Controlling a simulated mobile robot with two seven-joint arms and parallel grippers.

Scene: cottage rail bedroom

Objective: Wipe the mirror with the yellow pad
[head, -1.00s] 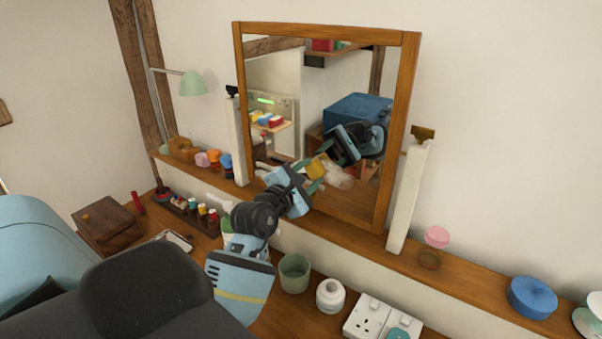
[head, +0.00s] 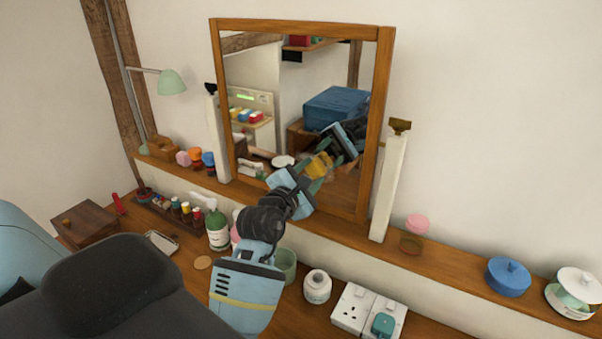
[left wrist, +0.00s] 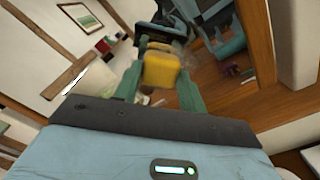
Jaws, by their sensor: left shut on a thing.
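The mirror (head: 285,75) has a wooden frame and leans upright on the ledge against the wall. My left gripper (head: 309,184) reaches its lower middle, shut on the yellow pad (head: 319,166). In the left wrist view the pad (left wrist: 160,71) sits between the green fingers, close against the glass, with its reflection and my gripper's reflection right behind. Whether pad and glass touch I cannot tell exactly. A faint pale haze shows on the glass beside the pad in the left wrist view. My right gripper is not in view.
Cream posts (head: 390,190) flank the mirror. Coloured pots and a blue tin (head: 508,277) stand on the ledge (head: 450,263). Below are a green bottle (head: 217,232), a green cup (head: 287,262), a white jar (head: 317,286) and sockets (head: 352,308). A lamp (head: 172,82) stands left.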

